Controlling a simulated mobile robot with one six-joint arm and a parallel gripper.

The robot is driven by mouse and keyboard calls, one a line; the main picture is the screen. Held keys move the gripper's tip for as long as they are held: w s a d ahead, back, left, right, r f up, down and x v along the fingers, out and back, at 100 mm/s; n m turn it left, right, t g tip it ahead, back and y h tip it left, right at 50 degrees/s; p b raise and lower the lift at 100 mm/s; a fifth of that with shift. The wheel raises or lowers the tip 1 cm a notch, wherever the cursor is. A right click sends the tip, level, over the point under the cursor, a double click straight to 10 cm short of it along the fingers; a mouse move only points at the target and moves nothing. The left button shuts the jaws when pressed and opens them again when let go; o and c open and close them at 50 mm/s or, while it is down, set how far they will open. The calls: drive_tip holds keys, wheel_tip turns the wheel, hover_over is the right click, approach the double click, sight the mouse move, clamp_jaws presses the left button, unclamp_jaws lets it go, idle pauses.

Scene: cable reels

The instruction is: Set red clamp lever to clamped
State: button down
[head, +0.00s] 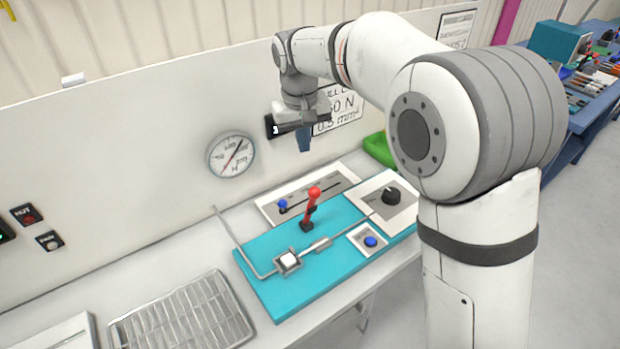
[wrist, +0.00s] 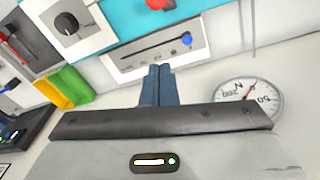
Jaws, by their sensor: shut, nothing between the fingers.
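The red clamp lever (head: 312,201) stands up from the teal base plate (head: 264,280), leaning slightly, with its red grip at the top. In the wrist view only its red top (wrist: 158,4) shows at the upper edge; the rest is cut off. My gripper (head: 304,143) hangs above and behind the lever, near the back panel, apart from it. Its blue fingers are together and empty, and they also show in the wrist view (wrist: 158,84), pointing toward the slider panel.
A slider panel with a blue knob (head: 282,204), a black rotary knob (head: 390,195) and a blue button (head: 371,241) surround the lever. A round gauge (head: 231,155) is on the back panel. A green bin (head: 379,149) stands behind, and a metal tray (head: 183,316) lies front left.

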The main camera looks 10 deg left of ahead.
drive_tip(key=shift+f, duration=0.1)
drive_tip(key=p, duration=0.3)
hover_over(310, 207)
drive_tip(key=w, duration=0.2)
drive_tip(key=f, duration=0.8)
drive_tip(key=shift+w+a+f, duration=0.1)
drive_tip(key=shift+a+f, duration=0.1)
drive_tip(key=shift+f, duration=0.2)
drive_tip(key=shift+f+b, duration=0.1)
drive_tip(key=shift+b, duration=0.3)
